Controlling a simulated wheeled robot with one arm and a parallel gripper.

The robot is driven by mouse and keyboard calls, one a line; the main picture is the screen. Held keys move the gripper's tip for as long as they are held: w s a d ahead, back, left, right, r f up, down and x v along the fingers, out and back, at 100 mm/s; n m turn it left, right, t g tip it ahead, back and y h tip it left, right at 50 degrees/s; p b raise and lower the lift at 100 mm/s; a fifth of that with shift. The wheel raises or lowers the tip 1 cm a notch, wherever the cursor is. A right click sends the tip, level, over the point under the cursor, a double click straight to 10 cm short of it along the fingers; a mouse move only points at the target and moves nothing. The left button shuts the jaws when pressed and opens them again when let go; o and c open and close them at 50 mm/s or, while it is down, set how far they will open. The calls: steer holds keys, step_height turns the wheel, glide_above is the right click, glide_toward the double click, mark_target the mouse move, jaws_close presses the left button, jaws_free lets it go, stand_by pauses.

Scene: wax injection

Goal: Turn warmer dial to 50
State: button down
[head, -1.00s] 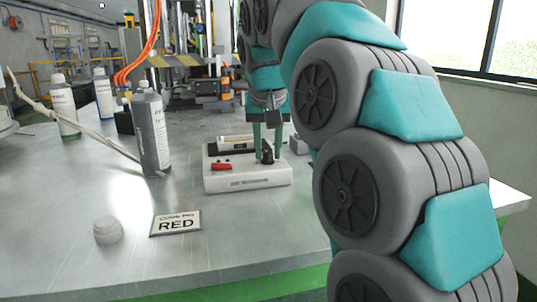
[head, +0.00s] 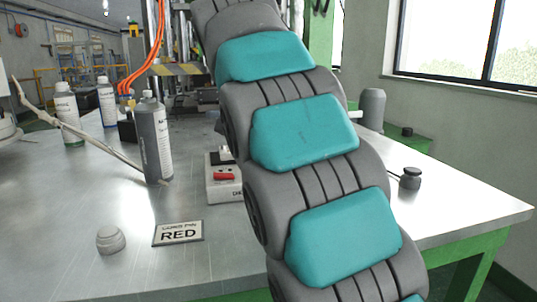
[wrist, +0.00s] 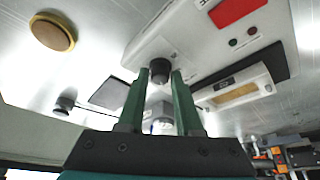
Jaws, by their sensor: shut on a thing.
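The warmer is a white box with a red switch; in the head view only its left part (head: 222,190) shows, as my arm hides the rest. In the wrist view its white top (wrist: 165,42) carries the black dial (wrist: 160,68). My gripper (wrist: 158,76) has its two green fingers on either side of the dial, shut on it. The head view does not show the gripper or the dial. The dial's pointer and scale cannot be read.
On the metal table (head: 70,200) stand a grey bottle (head: 154,140), two white bottles behind it, a card reading RED (head: 178,233) and a pale dome (head: 110,240). A small dark object (head: 410,178) stands at the right.

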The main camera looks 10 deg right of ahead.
stand_by(0.4)
steer(key=c, duration=0.6)
jaws_free()
